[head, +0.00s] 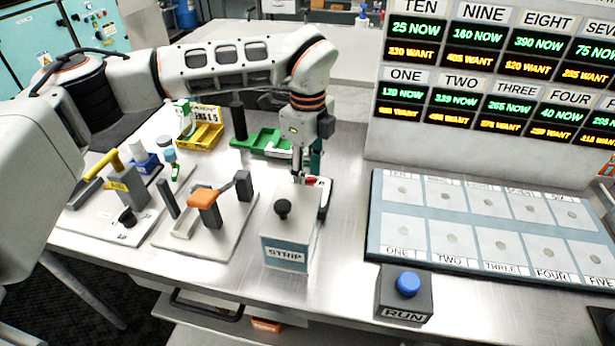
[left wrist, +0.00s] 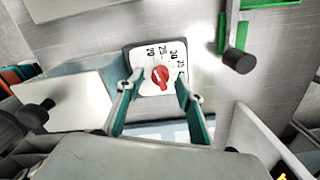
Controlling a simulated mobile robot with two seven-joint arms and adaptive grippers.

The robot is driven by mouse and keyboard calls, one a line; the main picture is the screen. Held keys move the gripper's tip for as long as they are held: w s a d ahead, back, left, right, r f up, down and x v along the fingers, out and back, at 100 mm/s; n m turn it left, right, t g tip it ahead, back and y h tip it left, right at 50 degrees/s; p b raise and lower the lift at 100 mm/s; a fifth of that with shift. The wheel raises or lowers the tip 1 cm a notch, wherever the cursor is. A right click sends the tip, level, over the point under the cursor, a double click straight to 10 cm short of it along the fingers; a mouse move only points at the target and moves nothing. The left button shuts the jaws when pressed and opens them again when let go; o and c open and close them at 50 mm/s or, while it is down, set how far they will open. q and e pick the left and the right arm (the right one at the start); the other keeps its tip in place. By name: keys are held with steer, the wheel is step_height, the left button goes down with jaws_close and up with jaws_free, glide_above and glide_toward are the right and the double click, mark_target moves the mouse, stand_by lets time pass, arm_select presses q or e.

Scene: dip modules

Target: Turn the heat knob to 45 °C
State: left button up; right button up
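The heat knob (left wrist: 160,77) is red and sits on a white dial plate (left wrist: 146,57) in a dark frame. I read marks of about 20, 25, 30 and 35 on its far side; I see no 45 mark. I cannot tell which mark the knob points at. In the head view only a bit of red knob (head: 313,182) shows behind the STRIP box. My left gripper (left wrist: 158,84) is open, pointing down, with one finger on each side of the knob; I cannot tell whether they touch it. It also shows in the head view (head: 300,176). My right gripper is not in view.
The STRIP box (head: 289,240) with a black knob stands close in front of the dial. A numbered panel (head: 480,222) and RUN button (head: 408,285) are at right.

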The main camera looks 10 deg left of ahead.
arm_select(q)
steer(key=shift+f, duration=1)
